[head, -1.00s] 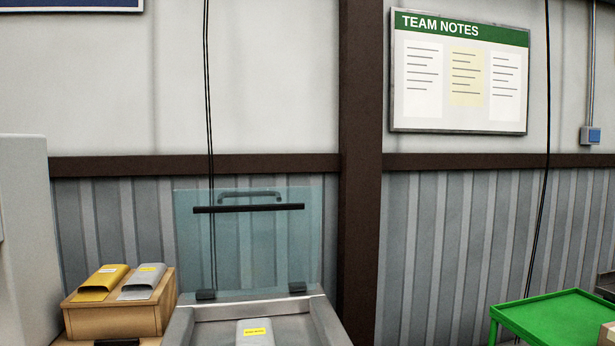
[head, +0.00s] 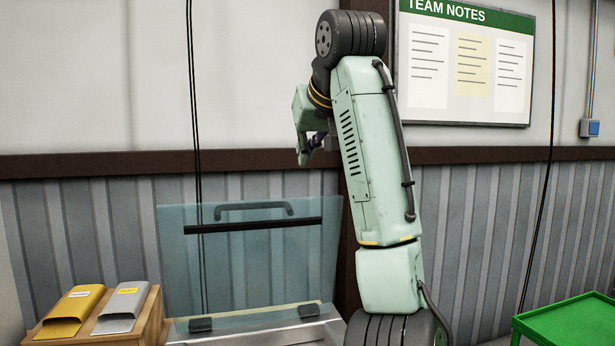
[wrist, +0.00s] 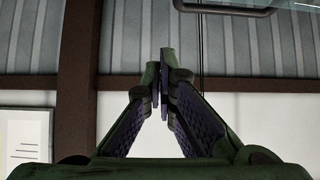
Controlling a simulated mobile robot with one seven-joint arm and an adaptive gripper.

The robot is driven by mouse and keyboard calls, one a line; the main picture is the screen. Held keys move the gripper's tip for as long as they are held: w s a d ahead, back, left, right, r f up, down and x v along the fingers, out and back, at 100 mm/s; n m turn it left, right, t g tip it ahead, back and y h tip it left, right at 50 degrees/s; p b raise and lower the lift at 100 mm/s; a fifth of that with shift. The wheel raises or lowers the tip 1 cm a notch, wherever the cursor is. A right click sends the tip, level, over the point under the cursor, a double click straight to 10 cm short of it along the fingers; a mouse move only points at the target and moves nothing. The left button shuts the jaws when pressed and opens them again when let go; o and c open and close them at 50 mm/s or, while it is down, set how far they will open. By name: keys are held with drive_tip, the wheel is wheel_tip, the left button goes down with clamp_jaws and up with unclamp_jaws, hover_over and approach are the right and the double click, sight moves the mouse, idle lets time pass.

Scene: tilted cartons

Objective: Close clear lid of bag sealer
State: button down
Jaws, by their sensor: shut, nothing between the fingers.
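The clear lid (head: 258,262) of the bag sealer stands raised, with a dark bar across it and a grey handle (head: 252,206) near its top edge. Two dark hinges join it to the sealer body (head: 318,338), of which only a small part shows at the bottom. My gripper (head: 312,150) is above and to the right of the lid in the head view, apart from it and partly hidden by my arm. In the wrist view my gripper (wrist: 163,84) is shut and empty. An edge of the lid (wrist: 228,5) shows at that view's top right.
A wooden box (head: 150,318) with a yellow pouch (head: 72,312) and a grey pouch (head: 122,308) stands left of the sealer. A green cart (head: 570,322) is at the right. A corrugated wall with a brown post (wrist: 77,60) stands behind.

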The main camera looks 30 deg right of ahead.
sight(312, 205)
drive_tip(key=w+d+f+p, duration=0.1)
drive_tip(key=f, duration=0.1)
drive_tip(key=w+f+p, duration=0.1)
drive_tip(key=f, duration=0.1)
drive_tip(key=d+f+p, duration=0.1)
drive_tip(key=f, duration=0.1)
drive_tip(key=shift+w+d, duration=0.35)
drive_tip(key=shift+w, duration=0.05)
drive_tip(key=shift+s+a+f, duration=0.2)
drive_tip(key=shift+s+f, duration=0.05)
drive_tip(key=shift+s, duration=0.2)
drive_tip(key=shift+f, duration=0.1)
